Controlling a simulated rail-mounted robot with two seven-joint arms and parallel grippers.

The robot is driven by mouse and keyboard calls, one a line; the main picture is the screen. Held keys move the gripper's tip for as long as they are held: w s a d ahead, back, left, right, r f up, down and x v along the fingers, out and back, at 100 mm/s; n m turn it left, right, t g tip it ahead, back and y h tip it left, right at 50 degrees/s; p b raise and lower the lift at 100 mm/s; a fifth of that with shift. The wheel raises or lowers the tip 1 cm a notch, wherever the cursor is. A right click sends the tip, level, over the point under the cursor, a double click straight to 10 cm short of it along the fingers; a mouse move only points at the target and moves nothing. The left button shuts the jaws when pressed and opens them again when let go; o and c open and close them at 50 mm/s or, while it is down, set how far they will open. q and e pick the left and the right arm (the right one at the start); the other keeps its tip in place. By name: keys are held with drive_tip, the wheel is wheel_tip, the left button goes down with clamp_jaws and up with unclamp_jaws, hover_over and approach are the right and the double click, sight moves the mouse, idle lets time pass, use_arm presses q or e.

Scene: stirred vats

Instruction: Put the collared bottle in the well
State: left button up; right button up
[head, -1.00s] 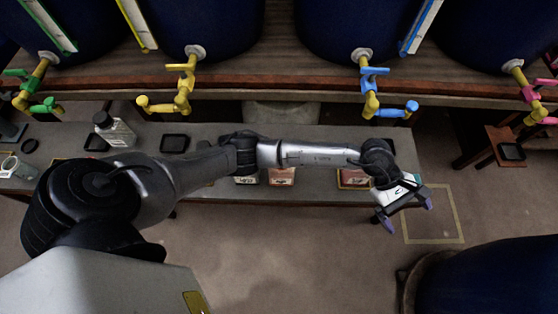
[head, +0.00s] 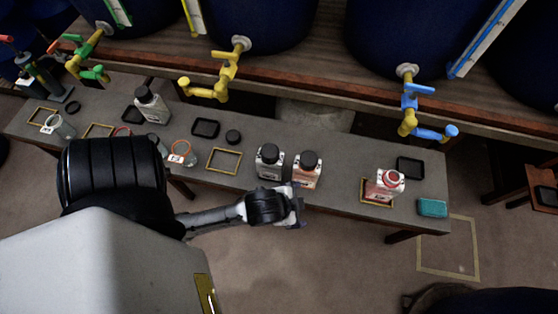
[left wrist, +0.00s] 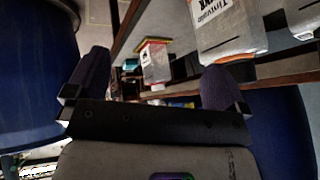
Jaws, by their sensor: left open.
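A clear bottle with a reddish collar at its neck and a pale cap (head: 388,180) stands in a yellow-framed square near the bench's right end. A bottle that seems to be the same one (left wrist: 155,65) shows inverted between the fingers in the left wrist view, some way off. A black square well (head: 410,167) lies just behind it on the bench. My left gripper (head: 298,206) is at the bench's front edge, left of the collared bottle and just in front of two black-capped bottles. Its fingers (left wrist: 158,88) are apart, with nothing held between them. My right gripper is out of view.
Black-capped bottles (head: 269,162) (head: 307,169) stand close to my left gripper. A teal block (head: 432,208) lies at the bench's right end. Another black square (head: 205,128) and an empty yellow frame (head: 224,161) are further left. Vats with taps (head: 410,115) overhang the back.

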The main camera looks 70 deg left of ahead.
use_arm(q)
drive_tip(key=s+f+n+g+h, duration=0.1)
drive_tip(key=s+g, duration=0.2)
drive_tip(key=s, duration=0.4)
drive_tip(key=shift+s+n, duration=0.3)
drive_tip(key=shift+n, duration=0.1)
drive_tip(key=shift+f, duration=0.1)
idle(1.5)
